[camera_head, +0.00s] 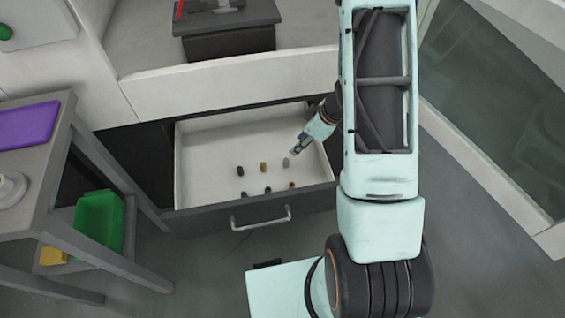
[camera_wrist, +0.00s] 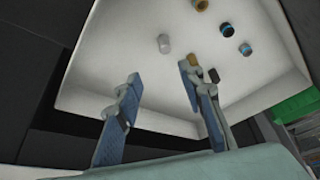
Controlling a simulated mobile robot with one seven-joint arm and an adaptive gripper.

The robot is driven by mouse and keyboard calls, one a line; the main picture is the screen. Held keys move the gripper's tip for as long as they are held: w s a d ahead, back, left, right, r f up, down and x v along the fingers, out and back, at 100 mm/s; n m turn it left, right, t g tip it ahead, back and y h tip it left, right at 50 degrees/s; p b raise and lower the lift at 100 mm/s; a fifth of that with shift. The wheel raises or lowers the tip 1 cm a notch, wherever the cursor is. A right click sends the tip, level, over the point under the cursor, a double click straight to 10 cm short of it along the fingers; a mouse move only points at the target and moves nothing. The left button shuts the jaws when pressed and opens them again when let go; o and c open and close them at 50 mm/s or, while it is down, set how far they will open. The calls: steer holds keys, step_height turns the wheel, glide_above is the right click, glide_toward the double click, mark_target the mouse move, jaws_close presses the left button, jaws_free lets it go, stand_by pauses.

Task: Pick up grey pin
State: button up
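The grey pin (camera_head: 285,162) stands in the open drawer (camera_head: 205,140), at the right end of the back row of small pins. It also shows in the wrist view as a small light cylinder (camera_wrist: 164,44), beyond the gap between my fingers and apart from them. My gripper (camera_head: 296,150) is over the right part of the drawer, close to the grey pin in the head view. In the wrist view my gripper (camera_wrist: 158,76) has its two blue-padded fingers spread, with nothing between them.
An orange-brown pin (camera_head: 263,167), a dark pin (camera_head: 240,171) and several more pins stand nearby. The drawer walls and front handle (camera_head: 260,219) border the space. A table with a purple item (camera_head: 25,125) and a green bin (camera_head: 100,218) are at left.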

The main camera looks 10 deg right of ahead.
mark_target(286, 160)
steer(key=shift+n, duration=0.4)
steer(key=b+x, duration=0.2)
steer(key=x, duration=0.2)
steer(key=b+x, duration=0.2)
steer(key=x, duration=0.2)
steer(key=s+b+x, duration=0.1)
steer(key=b+x, duration=0.1)
steer(key=x, duration=0.2)
steer(key=shift+s+f, duration=0.1)
steer(key=shift+f, duration=0.05)
steer(key=shift+c, duration=0.2)
jaws_close()
